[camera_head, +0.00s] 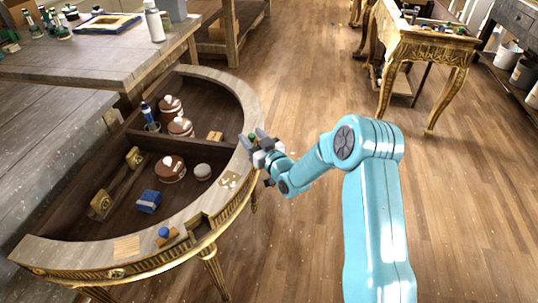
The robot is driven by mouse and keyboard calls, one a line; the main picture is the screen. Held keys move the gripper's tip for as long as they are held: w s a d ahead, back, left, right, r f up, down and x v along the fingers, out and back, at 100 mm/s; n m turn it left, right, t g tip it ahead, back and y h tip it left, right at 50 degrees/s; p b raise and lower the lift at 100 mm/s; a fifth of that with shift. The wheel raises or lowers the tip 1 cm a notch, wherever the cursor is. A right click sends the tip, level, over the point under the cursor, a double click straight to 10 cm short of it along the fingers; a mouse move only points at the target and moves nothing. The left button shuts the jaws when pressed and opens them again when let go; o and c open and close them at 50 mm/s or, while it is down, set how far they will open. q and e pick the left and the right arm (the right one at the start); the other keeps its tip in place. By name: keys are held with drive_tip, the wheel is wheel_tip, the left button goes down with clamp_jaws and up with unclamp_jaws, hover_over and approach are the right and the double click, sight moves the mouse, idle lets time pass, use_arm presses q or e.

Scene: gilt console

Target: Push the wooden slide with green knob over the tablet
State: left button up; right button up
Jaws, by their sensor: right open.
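The green knob (252,137) of the wooden slide is on the curved rim of the console (240,105), at its right side. My right gripper (254,138) is open at the green knob, with its fingers close around or beside it; contact cannot be told. The gripper hides most of the slide's wood. A pale patterned tablet (229,181) lies in the rim nearer the front. A plain tan square (127,246) is also set in the front rim. My left gripper is out of view.
A blue knob (163,232) on another slide sits on the front rim. The console's recess holds brown lidded pots (170,168), a blue box (149,201), a small round pot (203,172) and a blue bottle (147,112). Wooden floor (300,80) to the right is clear.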

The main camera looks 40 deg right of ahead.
drive_tip(key=s+a+b, duration=0.1)
drive_tip(key=s, duration=1.2)
drive_tip(key=shift+s+b, duration=0.15)
drive_tip(key=shift+b, duration=0.25)
drive_tip(key=shift+f, duration=0.1)
drive_tip(key=s+a+f+m+g+y+p, duration=0.1)
drive_tip(key=s+a+f+g+y+p, duration=0.15)
drive_tip(key=a+f+g, duration=0.4)
drive_tip(key=s+a+f+g+y+p, duration=0.1)
drive_tip(key=s+a+f+g, duration=0.2)
drive_tip(key=a+f, duration=0.6)
drive_tip(key=s+a+f+g+y+p, duration=0.1)
drive_tip(key=s+a+f+g, duration=0.1)
drive_tip(key=s+a+g, duration=0.2)
drive_tip(key=s+a+f+g+p, duration=0.1)
drive_tip(key=s+a+f+g, duration=0.2)
drive_tip(key=s, duration=0.8)
drive_tip(key=a+g, duration=0.1)
drive_tip(key=a, duration=0.1)
drive_tip(key=shift+a+y, duration=0.35)
